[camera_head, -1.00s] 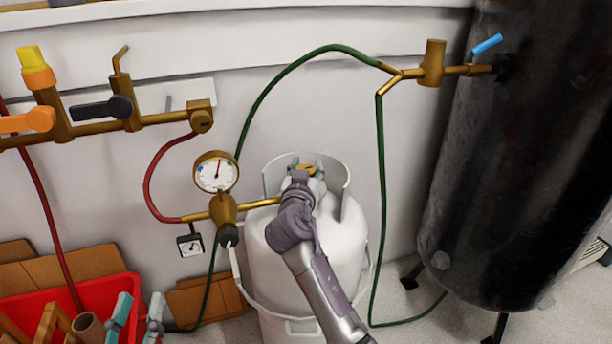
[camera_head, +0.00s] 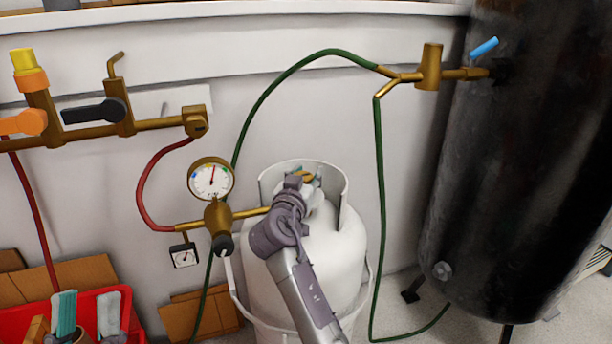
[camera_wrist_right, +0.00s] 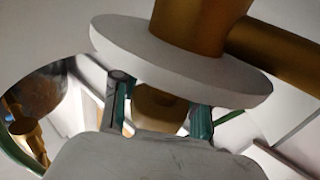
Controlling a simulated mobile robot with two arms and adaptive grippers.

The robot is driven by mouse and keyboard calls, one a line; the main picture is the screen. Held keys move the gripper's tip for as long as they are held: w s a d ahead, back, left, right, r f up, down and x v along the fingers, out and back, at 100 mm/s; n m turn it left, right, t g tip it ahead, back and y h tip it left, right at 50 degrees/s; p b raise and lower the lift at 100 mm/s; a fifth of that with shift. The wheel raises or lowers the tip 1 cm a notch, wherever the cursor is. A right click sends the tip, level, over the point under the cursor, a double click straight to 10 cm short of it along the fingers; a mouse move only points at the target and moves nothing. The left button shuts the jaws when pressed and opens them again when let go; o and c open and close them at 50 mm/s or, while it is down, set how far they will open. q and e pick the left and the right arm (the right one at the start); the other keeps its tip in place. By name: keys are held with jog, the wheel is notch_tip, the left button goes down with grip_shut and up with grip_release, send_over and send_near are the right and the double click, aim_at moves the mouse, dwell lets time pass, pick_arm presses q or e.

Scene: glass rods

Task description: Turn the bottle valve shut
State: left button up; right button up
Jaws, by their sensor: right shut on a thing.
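The white gas bottle (camera_head: 330,250) stands upright against the wall. Its brass valve (camera_wrist_right: 158,108) shows in the right wrist view between the two teal-padded fingers of my right gripper (camera_wrist_right: 160,120). In the head view my right gripper (camera_head: 307,178) reaches into the bottle's collar (camera_head: 335,182) and is shut on the valve, which it mostly hides. My left gripper (camera_head: 86,315) is at the lower left, its two teal and grey fingers apart, with nothing seen between them, over the red crate.
A brass regulator (camera_head: 218,220) with a gauge (camera_head: 211,179) sits close left of the bottle. A green hose (camera_head: 380,200) runs to the large black tank (camera_head: 530,160). The red crate (camera_head: 130,318) and cardboard (camera_head: 200,312) are at lower left. Brass pipework (camera_head: 160,122) runs along the wall.

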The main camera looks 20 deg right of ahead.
jog(key=shift+f, duration=0.25)
jog(key=o, duration=0.9)
jog(key=shift+a, duration=0.1)
jog(key=shift+r, duration=0.15)
jog(key=shift+r, duration=0.15)
notch_tip(320, 180, up, 10)
jog(key=shift+f, duration=0.1)
